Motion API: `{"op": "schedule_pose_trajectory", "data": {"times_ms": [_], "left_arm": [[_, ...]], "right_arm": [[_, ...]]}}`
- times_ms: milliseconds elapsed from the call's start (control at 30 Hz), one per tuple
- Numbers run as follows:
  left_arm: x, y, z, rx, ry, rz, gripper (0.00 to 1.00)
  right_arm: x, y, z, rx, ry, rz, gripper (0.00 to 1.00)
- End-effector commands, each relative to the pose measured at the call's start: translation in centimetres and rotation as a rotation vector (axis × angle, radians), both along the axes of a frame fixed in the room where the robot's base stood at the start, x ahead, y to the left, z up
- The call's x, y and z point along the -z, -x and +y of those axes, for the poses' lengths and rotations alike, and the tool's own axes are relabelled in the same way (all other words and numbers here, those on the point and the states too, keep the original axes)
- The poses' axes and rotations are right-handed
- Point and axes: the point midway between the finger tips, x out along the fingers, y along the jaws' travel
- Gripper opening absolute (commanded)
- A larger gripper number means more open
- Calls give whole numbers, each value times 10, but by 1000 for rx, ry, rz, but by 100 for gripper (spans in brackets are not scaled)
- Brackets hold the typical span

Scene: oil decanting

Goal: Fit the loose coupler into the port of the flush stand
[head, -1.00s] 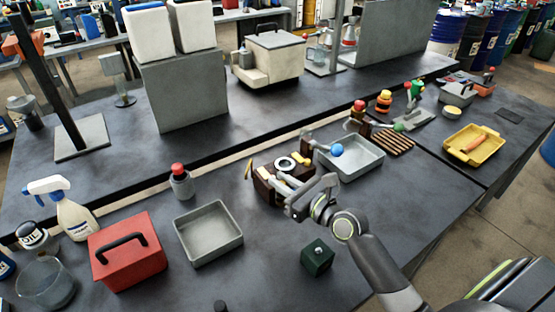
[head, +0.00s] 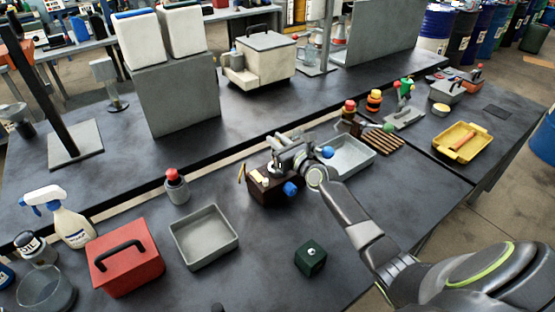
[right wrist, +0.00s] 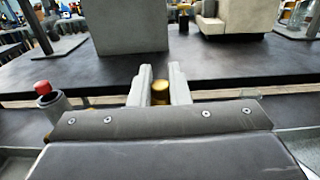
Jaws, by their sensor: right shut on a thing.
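My right gripper (head: 282,146) is above the back of a dark brown block (head: 268,190) that has blue knobs at its side. In the right wrist view the two pale fingers (right wrist: 160,86) are closed around a small brass-coloured cylinder (right wrist: 160,92), which seems to be the loose coupler. The fingers and wrist hide part of the block's top, so I cannot tell which fitting is the port or whether the brass piece touches it. The block appears to be the flush stand, though this is not certain. My left gripper is not in view.
A grey tray (head: 232,249), red toolbox (head: 104,274) and red-capped grey canister (head: 178,191) stand to the left. A dark green block (head: 310,260) is in front. Another tray (head: 366,166) is close on the right. Bench around the green block is clear.

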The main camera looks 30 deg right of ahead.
Motion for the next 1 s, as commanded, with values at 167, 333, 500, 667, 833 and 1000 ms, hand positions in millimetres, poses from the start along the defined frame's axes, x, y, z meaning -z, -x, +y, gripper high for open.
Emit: {"op": "schedule_pose_trajectory", "data": {"times_ms": [167, 333, 500, 667, 833, 1000], "left_arm": [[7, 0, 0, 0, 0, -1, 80], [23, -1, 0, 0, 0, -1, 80], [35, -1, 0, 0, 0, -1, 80], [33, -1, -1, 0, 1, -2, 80], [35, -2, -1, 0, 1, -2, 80], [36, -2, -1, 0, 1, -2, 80]], "right_arm": [[8, 0, 0, 0, 0, -1, 0], [28, 0, 0, 0, -1, 0, 0], [43, 0, 0, 0, 0, -1, 0], [41, 0, 0, 0, 0, -1, 0], [43, 0, 0, 0, 0, -1, 0], [44, 0, 0, 0, 0, 0, 28]]}}
